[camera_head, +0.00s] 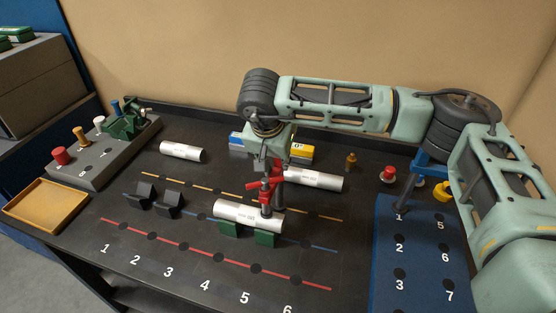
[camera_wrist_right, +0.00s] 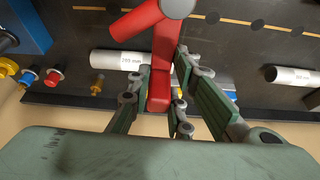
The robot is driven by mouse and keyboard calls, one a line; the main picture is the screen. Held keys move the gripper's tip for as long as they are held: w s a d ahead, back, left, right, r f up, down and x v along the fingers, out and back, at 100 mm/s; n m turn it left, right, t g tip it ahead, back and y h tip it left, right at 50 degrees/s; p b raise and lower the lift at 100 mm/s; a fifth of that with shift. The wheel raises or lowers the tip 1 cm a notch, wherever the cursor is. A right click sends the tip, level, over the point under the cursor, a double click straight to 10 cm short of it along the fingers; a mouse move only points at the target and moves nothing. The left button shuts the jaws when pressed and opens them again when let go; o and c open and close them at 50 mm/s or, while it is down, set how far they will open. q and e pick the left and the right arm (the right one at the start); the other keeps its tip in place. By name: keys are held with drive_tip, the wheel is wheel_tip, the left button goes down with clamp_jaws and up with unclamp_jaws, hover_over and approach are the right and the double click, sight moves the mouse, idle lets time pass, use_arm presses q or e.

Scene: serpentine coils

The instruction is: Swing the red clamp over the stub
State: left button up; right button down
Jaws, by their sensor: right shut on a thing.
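The red clamp (camera_head: 266,189) stands over the right part of a white labelled cylinder (camera_head: 236,211), which appears to be the stub and lies across two green V-blocks (camera_head: 230,230). The clamp's dark lower end overlaps the cylinder's top; I cannot tell if it touches. My right gripper (camera_head: 276,166) is shut on the clamp from above and behind. In the right wrist view the red clamp (camera_wrist_right: 160,88) shows between the fingers of my right gripper (camera_wrist_right: 166,78). The cylinder on the V-blocks is not clear in that view. My left gripper is not in view.
Other white cylinders lie behind right (camera_head: 316,180) and back left (camera_head: 181,151). Black V-blocks (camera_head: 168,205) stand left of the green ones. A grey peg block (camera_head: 100,165) and wooden tray (camera_head: 45,206) are at left, a blue numbered board (camera_head: 420,268) at right. The front table is clear.

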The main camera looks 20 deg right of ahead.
drive_tip(key=c, duration=1.5)
unclamp_jaws()
drive_tip(key=shift+c, duration=0.2)
drive_tip(key=shift+f, duration=0.1)
